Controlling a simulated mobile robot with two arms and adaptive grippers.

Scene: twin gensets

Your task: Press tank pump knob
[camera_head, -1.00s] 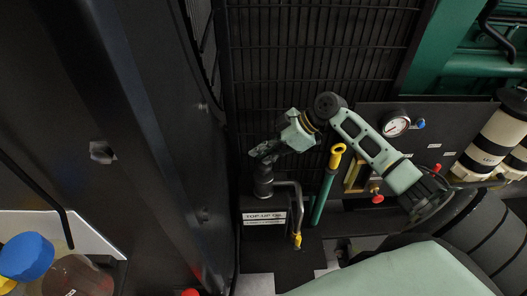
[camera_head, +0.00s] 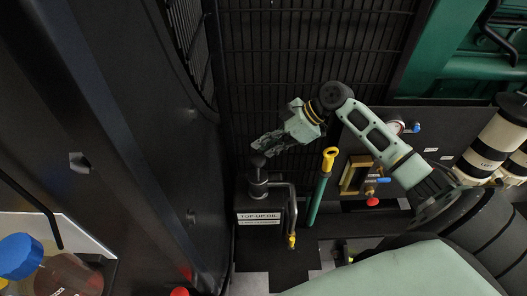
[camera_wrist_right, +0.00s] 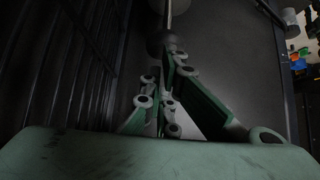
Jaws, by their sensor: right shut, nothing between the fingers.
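The tank pump knob (camera_head: 258,162) is a small black cap on top of the dark pump (camera_head: 257,185), which stands on the black tank labelled TOP-UP OIL (camera_head: 258,217). A bent spout with a yellow tip (camera_head: 292,240) comes off the pump. My right gripper (camera_head: 258,144) is shut and empty, just above the knob in the picture, with its fingers pointing left and down. In the right wrist view, the shut fingers (camera_wrist_right: 168,62) point at a dark round shape, likely the knob (camera_wrist_right: 163,41). I cannot tell whether they touch. My left gripper is not in view.
A green tube with a yellow handle (camera_head: 329,158) stands right of the pump. A brass fitting (camera_head: 355,175) and a red knob (camera_head: 372,201) are farther right. A dark grille (camera_head: 300,60) rises behind. A blue-capped bottle (camera_head: 20,257) is at lower left.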

